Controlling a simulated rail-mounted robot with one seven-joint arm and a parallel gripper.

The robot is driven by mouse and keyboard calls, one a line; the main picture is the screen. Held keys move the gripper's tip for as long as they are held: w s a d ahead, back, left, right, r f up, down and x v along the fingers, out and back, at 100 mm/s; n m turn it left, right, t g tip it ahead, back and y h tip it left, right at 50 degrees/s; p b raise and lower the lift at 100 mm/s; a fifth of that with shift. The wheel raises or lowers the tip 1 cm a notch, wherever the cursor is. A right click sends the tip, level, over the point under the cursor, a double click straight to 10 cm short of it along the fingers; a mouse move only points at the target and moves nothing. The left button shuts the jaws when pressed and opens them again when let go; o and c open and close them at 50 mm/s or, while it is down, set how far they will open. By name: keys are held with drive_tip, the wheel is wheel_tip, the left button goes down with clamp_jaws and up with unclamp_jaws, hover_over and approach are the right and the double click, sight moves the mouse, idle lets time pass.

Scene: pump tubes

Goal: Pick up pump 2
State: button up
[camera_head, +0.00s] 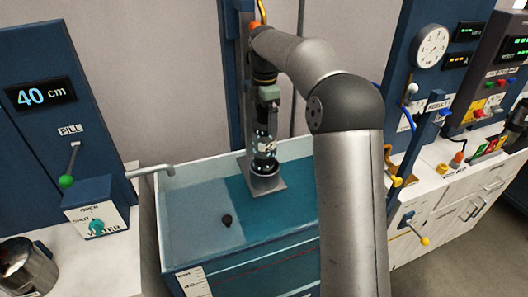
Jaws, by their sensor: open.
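A clear, dark-tinted pump tube (265,134) with a pale label stands upright in a round holder (264,168) on a grey plate at the back of the water tank. A grey-green block (270,92) sits at the tube's top. My gripper (266,86) is at the end of my arm, right at this block. It is open. Its fingers are small and dark here, and I cannot tell whether they touch the block.
The blue tank (190,222) holds water, with a small dark plug (227,220) on its floor. A spout (150,171) reaches over its left rim. A blue column (238,90) rises behind the tube. A metal pot (25,268) stands at left; a control bench (450,185) is at right.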

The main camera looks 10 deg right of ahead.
drive_tip(key=shift+f, duration=1.35)
drive_tip(key=c, duration=1.8)
drive_tip(key=shift+w+r, duration=0.1)
drive_tip(key=shift+r, duration=0.15)
clamp_jaws()
